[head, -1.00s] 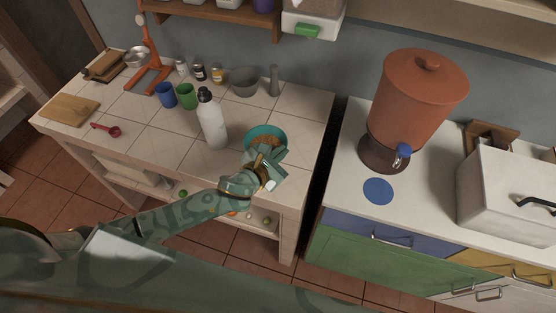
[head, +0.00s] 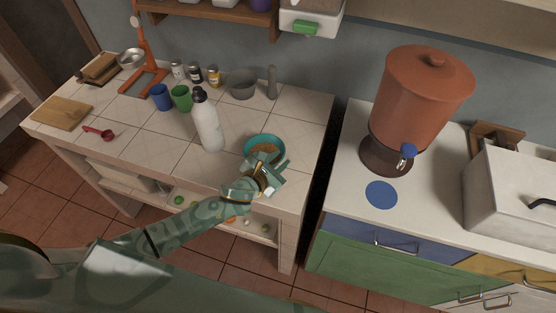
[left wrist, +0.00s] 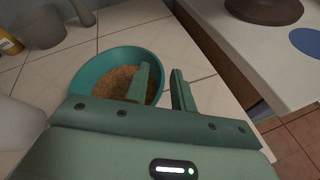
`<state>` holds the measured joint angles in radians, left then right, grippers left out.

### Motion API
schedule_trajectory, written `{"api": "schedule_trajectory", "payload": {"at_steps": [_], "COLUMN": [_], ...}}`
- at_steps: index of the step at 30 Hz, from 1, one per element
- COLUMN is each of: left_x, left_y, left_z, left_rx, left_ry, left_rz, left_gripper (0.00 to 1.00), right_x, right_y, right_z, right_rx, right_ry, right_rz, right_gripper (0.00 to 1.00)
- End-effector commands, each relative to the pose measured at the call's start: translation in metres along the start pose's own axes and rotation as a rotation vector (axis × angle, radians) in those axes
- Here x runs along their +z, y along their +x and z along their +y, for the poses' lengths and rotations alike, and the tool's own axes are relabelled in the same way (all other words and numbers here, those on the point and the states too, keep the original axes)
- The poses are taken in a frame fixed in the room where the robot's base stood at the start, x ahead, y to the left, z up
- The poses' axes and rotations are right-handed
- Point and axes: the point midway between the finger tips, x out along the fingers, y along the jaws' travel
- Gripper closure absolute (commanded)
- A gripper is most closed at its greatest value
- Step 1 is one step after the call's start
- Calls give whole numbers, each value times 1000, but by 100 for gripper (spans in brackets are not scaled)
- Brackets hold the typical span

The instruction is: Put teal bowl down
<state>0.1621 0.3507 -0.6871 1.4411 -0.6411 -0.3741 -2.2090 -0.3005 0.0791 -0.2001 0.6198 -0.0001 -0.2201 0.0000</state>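The teal bowl (head: 250,153) holds brown grainy food and sits upright on the tiled counter near its front right. In the left wrist view the bowl (left wrist: 94,75) fills the upper left. My left gripper (head: 277,167) is at the bowl's near right rim. In the left wrist view my left gripper (left wrist: 160,80) has one finger over the inside of the bowl and the other outside, with a visible gap around the rim. The fingers look spread. The bowl's underside is hidden. My right gripper is not in view.
A white bottle (head: 207,124) stands left of the bowl. Blue (head: 162,98) and green (head: 181,99) cups, a grey bowl (head: 242,84) and a pestle (head: 271,83) stand behind. Bare tiles lie behind the bowl. A dark gap separates the right counter (head: 341,175) with a clay dispenser (head: 423,100).

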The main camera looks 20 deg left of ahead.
Motion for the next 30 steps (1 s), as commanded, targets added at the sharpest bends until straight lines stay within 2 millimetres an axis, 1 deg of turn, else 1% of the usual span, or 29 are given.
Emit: {"api": "schedule_trajectory", "payload": {"at_steps": [8, 11, 14, 19, 21, 24, 27, 30], "left_x": [1, 3, 3, 4, 3, 3, 2, 3], "left_y": [-1, -8, -26, -68, -83, -102, -114, -120], "left_z": [1, 1, 1, 1, 1, 1, 1, 1], "left_rx": [0, 0, -2, -2, -2, -1, 0, 0], "left_ry": [0, 1, 1, 1, 1, 0, 1, 0], "left_rz": [0, 2, 1, 2, 1, 1, 1, 0], "left_gripper": [75, 75, 75, 75, 75, 75, 75, 75], "right_x": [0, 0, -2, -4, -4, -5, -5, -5], "right_y": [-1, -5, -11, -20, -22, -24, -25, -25], "right_z": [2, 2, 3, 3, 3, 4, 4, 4], "right_rx": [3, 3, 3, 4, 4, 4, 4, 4], "right_ry": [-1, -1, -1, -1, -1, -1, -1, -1], "right_rz": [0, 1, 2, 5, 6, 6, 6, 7], "right_gripper": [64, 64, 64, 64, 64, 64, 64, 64]}}
